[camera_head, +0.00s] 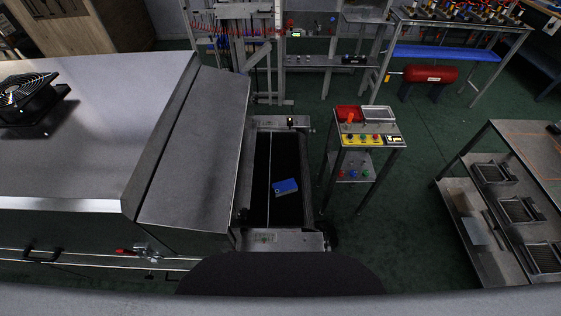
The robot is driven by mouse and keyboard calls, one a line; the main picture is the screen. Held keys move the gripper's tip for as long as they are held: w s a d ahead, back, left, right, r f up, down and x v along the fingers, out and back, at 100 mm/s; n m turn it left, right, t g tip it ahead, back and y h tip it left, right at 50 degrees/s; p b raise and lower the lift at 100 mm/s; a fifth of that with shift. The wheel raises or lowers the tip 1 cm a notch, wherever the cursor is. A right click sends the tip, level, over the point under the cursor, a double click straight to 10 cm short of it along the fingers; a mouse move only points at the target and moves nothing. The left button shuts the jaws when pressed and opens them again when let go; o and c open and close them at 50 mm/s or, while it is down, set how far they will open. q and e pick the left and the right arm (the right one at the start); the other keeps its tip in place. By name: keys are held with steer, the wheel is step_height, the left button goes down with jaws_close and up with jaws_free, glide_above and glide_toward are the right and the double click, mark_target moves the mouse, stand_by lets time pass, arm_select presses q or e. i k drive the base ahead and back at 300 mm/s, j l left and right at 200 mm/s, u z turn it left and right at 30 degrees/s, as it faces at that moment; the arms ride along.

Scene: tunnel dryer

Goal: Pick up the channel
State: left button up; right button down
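A small blue piece (285,187) lies on the black conveyor belt (286,152) beside the dryer's outlet. It lies slightly tilted across the belt, right of the belt's centre line. It is the only loose item on the belt and may be the channel, but its profile is too small to tell. Neither of my grippers is in view, and nothing touches the blue piece.
The large grey dryer housing (85,135) with a black fan (28,92) fills the left. A control stand (368,140) with red and yellow panels is right of the belt. A metal shelf table (535,160) with trays stands at far right. Green floor between them is free.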

mark_target(284, 187)
steer(key=k+l, duration=0.15)
steer(key=l, duration=0.2)
steer(key=k+l, duration=0.15)
steer(key=l, duration=0.2)
steer(key=k+l, duration=0.2)
steer(key=l, duration=0.15)
steer(key=k+l, duration=0.15)
steer(key=l, duration=0.2)
steer(key=u, duration=0.05)
